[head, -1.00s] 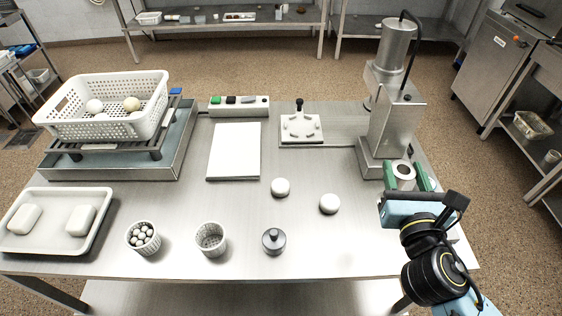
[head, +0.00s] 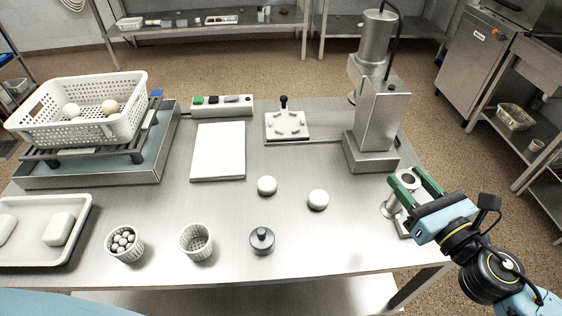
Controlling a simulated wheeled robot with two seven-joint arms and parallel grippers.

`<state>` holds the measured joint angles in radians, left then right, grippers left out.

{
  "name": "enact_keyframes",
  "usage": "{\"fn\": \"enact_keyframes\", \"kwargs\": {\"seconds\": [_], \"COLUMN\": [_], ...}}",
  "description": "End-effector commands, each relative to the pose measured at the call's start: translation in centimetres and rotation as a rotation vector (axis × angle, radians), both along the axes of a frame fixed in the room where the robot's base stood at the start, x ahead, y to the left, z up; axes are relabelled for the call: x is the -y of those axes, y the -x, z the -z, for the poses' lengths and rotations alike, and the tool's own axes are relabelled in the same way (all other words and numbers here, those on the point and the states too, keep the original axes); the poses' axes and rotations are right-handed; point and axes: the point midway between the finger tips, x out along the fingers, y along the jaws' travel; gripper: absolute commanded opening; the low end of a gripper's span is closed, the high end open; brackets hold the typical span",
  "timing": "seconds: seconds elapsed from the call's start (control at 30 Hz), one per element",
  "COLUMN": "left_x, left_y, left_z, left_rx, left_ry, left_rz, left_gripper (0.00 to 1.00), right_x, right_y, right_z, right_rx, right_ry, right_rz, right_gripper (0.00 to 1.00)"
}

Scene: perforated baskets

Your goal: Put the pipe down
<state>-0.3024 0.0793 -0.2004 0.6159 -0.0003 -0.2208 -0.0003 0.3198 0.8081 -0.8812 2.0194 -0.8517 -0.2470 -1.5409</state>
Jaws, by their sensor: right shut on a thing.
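The pipe (head: 392,207) is a short metallic cylinder with a dark round opening at its top and a flared rim. It is at the right edge of the steel table, in front of the tall machine. My right gripper (head: 407,176), with green fingers, is shut on it near its upper end. The gripper body hides part of the pipe, and I cannot tell whether its lower end touches the table. My left gripper is not in view.
The tall steel machine (head: 382,120) stands behind the pipe. Two white round pieces (head: 267,186) (head: 318,199) and a dark-knobbed metal weight (head: 262,241) lie to the left. The steel table (head: 340,240) is bare between them and the pipe. A perforated basket (head: 120,128) stands at the back left.

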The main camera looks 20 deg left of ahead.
Motion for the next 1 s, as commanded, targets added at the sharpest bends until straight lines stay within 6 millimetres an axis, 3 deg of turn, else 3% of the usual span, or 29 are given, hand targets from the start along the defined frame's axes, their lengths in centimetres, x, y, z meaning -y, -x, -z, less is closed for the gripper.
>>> {"fn": "enact_keyframes", "kwargs": {"seconds": [0.6, 0.87, 1.0], "left_x": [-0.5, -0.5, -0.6], "left_y": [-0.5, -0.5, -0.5], "left_z": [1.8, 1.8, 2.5], "left_rx": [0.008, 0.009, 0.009], "left_ry": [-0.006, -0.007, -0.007], "left_rz": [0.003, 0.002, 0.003], "left_gripper": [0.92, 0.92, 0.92], "right_x": [-2.0, -2.1, -2.1], "right_y": [0.7, 0.9, 0.8], "right_z": [4.4, 4.6, 6.5], "right_rx": [-0.002, -0.001, -0.004], "right_ry": [-0.002, -0.003, -0.005], "right_rz": [-0.372, -0.394, -0.391], "right_gripper": [0.02, 0.02, 0.02]}}
